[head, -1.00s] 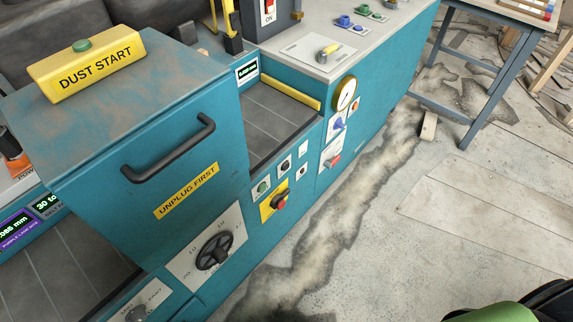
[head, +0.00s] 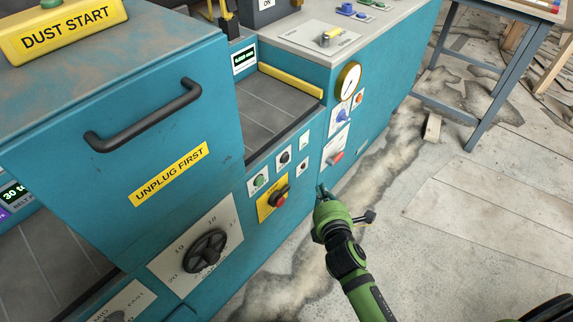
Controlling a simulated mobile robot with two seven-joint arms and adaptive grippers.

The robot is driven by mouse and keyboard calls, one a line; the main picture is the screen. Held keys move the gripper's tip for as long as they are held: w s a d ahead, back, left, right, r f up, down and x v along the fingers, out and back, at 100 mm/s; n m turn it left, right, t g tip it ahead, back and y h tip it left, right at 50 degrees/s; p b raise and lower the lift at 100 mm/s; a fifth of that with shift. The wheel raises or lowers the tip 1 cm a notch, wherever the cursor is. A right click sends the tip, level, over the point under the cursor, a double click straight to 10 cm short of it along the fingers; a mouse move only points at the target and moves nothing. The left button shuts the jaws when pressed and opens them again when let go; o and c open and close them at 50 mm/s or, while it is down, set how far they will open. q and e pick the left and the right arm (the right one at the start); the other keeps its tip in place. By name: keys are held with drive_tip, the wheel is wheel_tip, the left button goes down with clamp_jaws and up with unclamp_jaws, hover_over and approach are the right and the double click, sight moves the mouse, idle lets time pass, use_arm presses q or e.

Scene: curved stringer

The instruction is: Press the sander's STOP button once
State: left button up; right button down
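The teal sander (head: 215,240) fills the left and middle of the head view. On its front is a cluster of small controls: a green button (head: 259,181), a black button (head: 284,158) and two small white plates. Their labels are too small to read, so I cannot tell which is STOP. A yellow plate (head: 264,209) below carries a dark rotary switch with red. Further right are an orange-red button (head: 358,98) and a red switch (head: 337,157). My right gripper (head: 321,189) is in front of the panel, right of the cluster, apparently empty; its finger opening is unclear. My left gripper is out of view.
A black handle (head: 145,118) juts from the sander's front, above a handwheel (head: 205,250). A gauge (head: 348,80) sits by the right-hand controls. A blue-legged table (head: 490,100) and a small wood block (head: 432,127) stand right.

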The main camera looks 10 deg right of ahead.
sight(286, 159)
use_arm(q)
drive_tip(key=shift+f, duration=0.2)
use_arm(e)
drive_tip(key=r, duration=0.2)
drive_tip(key=r+n, duration=0.1)
drive_tip(key=shift+w+d+t, duration=0.2)
drive_tip(key=shift+w+t, duration=0.1)
drive_tip(key=shift+t, duration=0.1)
use_arm(q)
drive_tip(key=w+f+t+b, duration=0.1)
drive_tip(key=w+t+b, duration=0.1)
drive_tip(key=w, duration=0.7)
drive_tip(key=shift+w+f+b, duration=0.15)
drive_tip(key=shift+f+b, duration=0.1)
drive_tip(key=shift+b, duration=0.4)
use_arm(e)
drive_tip(key=w+a, duration=0.5)
drive_tip(key=w, duration=0.2)
drive_tip(key=shift+a, duration=0.25)
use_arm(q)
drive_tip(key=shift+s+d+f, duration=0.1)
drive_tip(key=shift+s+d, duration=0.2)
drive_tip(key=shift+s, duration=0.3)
